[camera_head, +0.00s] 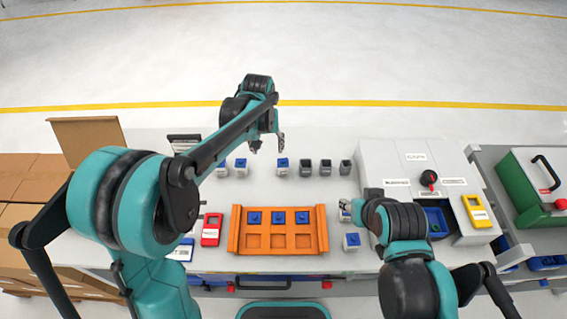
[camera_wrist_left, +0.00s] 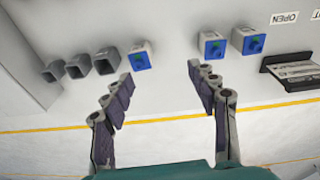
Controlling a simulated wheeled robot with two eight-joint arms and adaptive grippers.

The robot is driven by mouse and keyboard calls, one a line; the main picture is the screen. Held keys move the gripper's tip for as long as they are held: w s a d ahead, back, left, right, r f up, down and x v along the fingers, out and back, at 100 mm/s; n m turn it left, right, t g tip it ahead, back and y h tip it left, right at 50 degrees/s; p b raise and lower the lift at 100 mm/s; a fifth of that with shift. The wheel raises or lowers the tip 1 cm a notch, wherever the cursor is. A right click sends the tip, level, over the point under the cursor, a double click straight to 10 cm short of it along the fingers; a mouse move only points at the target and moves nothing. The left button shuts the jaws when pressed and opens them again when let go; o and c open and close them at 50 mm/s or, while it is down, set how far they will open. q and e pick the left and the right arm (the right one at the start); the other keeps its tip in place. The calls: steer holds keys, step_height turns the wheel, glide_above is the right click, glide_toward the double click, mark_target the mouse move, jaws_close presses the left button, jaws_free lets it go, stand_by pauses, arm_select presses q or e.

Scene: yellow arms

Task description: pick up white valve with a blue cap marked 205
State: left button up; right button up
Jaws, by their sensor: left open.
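Several white valves with blue caps stand on the white table. In the head view one is at the back middle (camera_head: 282,165), and two stand left of it (camera_head: 241,167) (camera_head: 222,170). In the left wrist view, a white blue-capped valve (camera_wrist_left: 140,58) is near one fingertip, and two others (camera_wrist_left: 212,48) (camera_wrist_left: 247,42) are near and beyond the other. My left gripper (camera_head: 267,147) is open and empty behind the row; its spread fingers also show in the left wrist view (camera_wrist_left: 164,77). I cannot read the number 205. My right gripper (camera_head: 352,208) is mostly hidden by its arm.
Several grey cups (camera_head: 325,167) stand right of the middle valve. An orange rack (camera_head: 279,244) holds blue-capped pieces in its back row. Another blue-capped valve (camera_head: 352,241) stands right of it. A red device (camera_head: 211,230) lies left, and a white control box (camera_head: 415,165) stands right.

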arm_select(q)
steer(key=g+p, duration=0.1)
glide_above(283, 165)
steer(key=w, duration=0.1)
steer(key=f, duration=0.5)
steer(key=shift+w+a+f, duration=0.2)
steer(key=shift+a+f, duration=0.05)
steer(key=shift+a, duration=0.05)
steer(key=f, duration=0.2)
steer(key=d+f, duration=0.1)
steer(key=shift+w+f+g, duration=0.15)
steer(key=shift+f+g, duration=0.15)
steer(key=shift+f, duration=0.05)
steer(key=f, duration=0.3)
steer(key=f+b, duration=0.1)
steer(key=f, duration=0.1)
steer(key=shift+a+f, duration=0.2)
steer(key=shift+f, duration=0.2)
steer(key=shift+s, duration=0.2)
steer(key=c, duration=1.3)
